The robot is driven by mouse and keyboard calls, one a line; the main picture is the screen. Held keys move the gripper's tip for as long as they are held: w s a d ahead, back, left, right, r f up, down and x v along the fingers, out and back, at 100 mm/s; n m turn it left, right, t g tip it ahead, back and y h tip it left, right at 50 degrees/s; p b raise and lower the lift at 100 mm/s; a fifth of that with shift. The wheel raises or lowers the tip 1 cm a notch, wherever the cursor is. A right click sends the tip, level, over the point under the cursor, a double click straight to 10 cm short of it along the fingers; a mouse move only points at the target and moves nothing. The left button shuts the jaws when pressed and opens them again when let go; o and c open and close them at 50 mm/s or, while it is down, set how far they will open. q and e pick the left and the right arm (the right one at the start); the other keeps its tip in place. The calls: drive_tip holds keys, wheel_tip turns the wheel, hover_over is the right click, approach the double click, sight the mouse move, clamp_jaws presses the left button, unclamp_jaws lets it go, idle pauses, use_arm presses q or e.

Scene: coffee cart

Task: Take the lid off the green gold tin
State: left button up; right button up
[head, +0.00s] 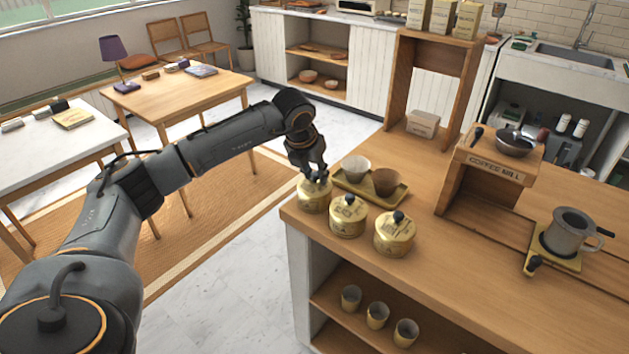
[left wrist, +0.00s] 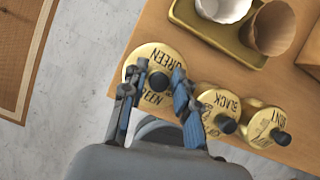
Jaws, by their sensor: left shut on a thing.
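The green gold tin (head: 313,198) stands at the counter's left corner, leftmost of three gold tins. In the left wrist view its lid (left wrist: 146,64) reads "GREEN" and has a dark round knob (left wrist: 158,81). My left gripper (head: 317,176) points down over this tin, shut on the lid's knob; its fingers (left wrist: 154,88) lie on either side of the knob in the left wrist view. The lid appears to sit on the tin; I see no gap. The gripper partly hides the tin's top. My right gripper is not in view.
A black-labelled tin (head: 348,218) and a third gold tin (head: 394,236) stand close on the right. A gold tray (head: 402,196) with a white and a brown cup is just behind. The counter edge drops to the floor on the left.

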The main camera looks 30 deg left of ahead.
use_arm(q)
drive_tip(key=shift+s+d+f, duration=0.1)
drive_tip(key=shift+s+f, duration=0.1)
drive_tip(key=shift+f, duration=0.3)
drive_tip(key=shift+r+b, duration=0.3)
clamp_jaws()
wheel_tip(320, 180, up, 2)
drive_tip(key=shift+w+r+b, duration=0.1)
drive_tip(key=shift+r+b, duration=0.1)
drive_tip(key=shift+b, duration=0.25)
drive_tip(key=s+d+r+b, duration=0.2)
drive_tip(key=s+d+r, duration=0.1)
drive_tip(key=s+r, duration=0.7)
drive_tip(key=s, duration=0.3)
drive_tip(key=shift+s+d+b, duration=0.15)
drive_tip(key=shift+d+b, duration=0.05)
drive_tip(key=shift+b, duration=0.2)
